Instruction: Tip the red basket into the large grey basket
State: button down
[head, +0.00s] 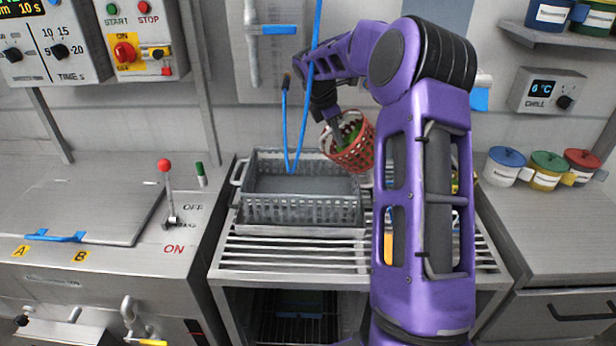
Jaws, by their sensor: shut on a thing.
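The red basket (357,154) hangs in the air from my gripper (336,128), tilted, with its open top facing up and to the left. Green contents (350,134) show at its mouth. My gripper is shut on the basket's upper left rim; the fingertips are small and partly hidden. The large grey basket (303,211) stands upright on the slatted rack, below and to the left of the red basket. Its visible inside looks empty. My purple arm hides the area to the right of the red basket.
A blue hose (284,120) hangs in a loop over the grey basket. The slatted rack (290,252) has bare bars in front. A lever with a red knob (164,166) stands at left. Lidded jars (547,171) stand at right. Other items behind my arm are mostly hidden.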

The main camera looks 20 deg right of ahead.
aim_at(326, 133)
jog(key=shift+w+a+f+h, duration=0.1)
jog(key=shift+a+f+h, duration=0.4)
jog(key=shift+h, duration=0.6)
jog(key=shift+a+r+h, duration=0.15)
jog(key=shift+h, duration=0.15)
jog(key=shift+b, duration=0.45)
jog(key=shift+a+r+h+b, duration=0.1)
jog(key=shift+a+h+b, duration=0.15)
jog(key=shift+h+b, duration=0.45)
jog(key=shift+b, duration=0.4)
jog(key=shift+w+a+r+n+h+b, duration=0.1)
jog(key=shift+a+n+h+b, duration=0.2)
jog(key=shift+h+b, duration=0.45)
jog(key=shift+a+r+g, duration=0.3)
jog(key=shift+w+a+h+p, duration=0.15)
jog(key=shift+a+h+p, duration=0.15)
jog(key=shift+a+h, duration=0.75)
